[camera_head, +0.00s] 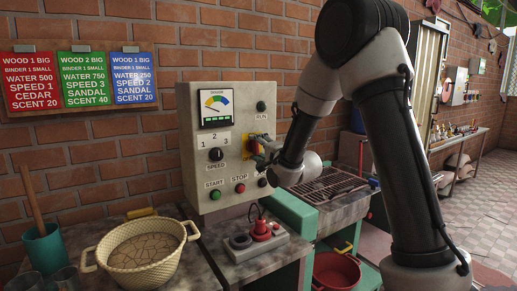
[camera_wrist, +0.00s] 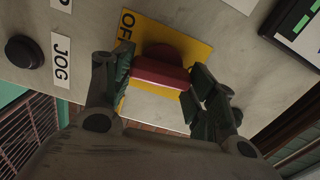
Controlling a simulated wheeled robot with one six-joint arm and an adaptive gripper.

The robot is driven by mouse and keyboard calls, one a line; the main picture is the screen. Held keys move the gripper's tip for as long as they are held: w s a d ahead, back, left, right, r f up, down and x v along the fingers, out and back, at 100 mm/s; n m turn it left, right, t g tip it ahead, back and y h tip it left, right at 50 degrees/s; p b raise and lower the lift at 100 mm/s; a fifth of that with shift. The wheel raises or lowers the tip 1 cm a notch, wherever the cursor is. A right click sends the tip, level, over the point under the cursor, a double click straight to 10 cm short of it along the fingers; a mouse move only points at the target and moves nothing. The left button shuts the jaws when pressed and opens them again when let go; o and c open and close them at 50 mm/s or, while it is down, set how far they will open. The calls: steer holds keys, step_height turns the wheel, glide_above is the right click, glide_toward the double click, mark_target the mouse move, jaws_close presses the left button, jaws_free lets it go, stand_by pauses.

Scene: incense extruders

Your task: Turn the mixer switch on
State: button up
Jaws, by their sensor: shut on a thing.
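The mixer switch is a red rotary handle (camera_wrist: 160,73) on a yellow plate (camera_wrist: 204,50) of the grey control box (camera_head: 187,120). The plate carries a partly covered label that appears to read OFF. My gripper (camera_wrist: 161,82) has one dark finger on each side of the red handle and is shut on it. In the head view my gripper (camera_head: 262,150) reaches the yellow plate from the right, and my wrist hides most of the switch.
The box also has a gauge (camera_head: 215,107), a speed knob (camera_head: 216,154), a green START button (camera_head: 215,196) and a red STOP button (camera_head: 240,188). A JOG button (camera_wrist: 24,51) is close to my gripper. Below stand a red-knobbed device (camera_head: 261,229) and a woven basket (camera_head: 137,262).

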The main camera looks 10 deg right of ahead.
steer(key=shift+m, duration=0.7)
steer(key=o, duration=1)
steer(key=v, duration=0.7)
steer(key=shift+s+d, duration=0.1)
steer(key=shift+s, duration=0.1)
